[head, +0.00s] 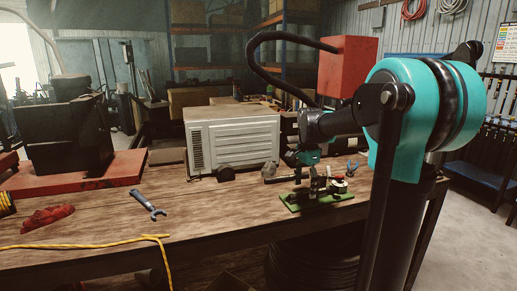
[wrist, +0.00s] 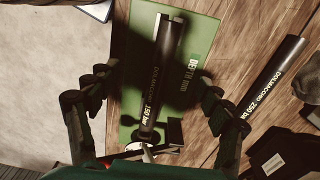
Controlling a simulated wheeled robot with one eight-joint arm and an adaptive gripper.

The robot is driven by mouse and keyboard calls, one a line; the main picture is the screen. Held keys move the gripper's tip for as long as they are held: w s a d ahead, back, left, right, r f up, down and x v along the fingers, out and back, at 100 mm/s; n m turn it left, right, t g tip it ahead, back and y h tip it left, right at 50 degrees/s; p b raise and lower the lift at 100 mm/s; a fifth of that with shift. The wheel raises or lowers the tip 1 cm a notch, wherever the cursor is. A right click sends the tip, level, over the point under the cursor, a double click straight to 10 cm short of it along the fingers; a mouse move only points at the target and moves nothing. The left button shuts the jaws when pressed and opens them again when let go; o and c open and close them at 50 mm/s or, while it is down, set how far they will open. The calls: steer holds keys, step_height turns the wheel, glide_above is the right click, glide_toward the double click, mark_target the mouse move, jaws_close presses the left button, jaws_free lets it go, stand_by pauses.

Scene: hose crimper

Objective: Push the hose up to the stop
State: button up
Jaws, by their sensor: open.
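A black hose (wrist: 163,70) with white print lies lengthwise over a green plate (wrist: 205,35) marked "DEPTH mm" in the wrist view. Its lower end is by a small dark bracket (wrist: 174,132) and a pale metal part (wrist: 140,150); I cannot tell whether they touch. My gripper (wrist: 155,80) is open, one finger on each side of the hose, both apart from it. In the head view my gripper (head: 303,157) hangs just above the green plate (head: 295,205) with its fixture, and the hose there is too small to make out.
A second black printed hose (wrist: 268,82) lies on the wooden bench at right in the wrist view, near dark items (wrist: 285,150). In the head view a grey cabinet (head: 232,140) stands behind the plate. A wrench (head: 150,203) and yellow cord (head: 90,243) lie left, with bare bench between.

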steer(key=shift+r, duration=3.5)
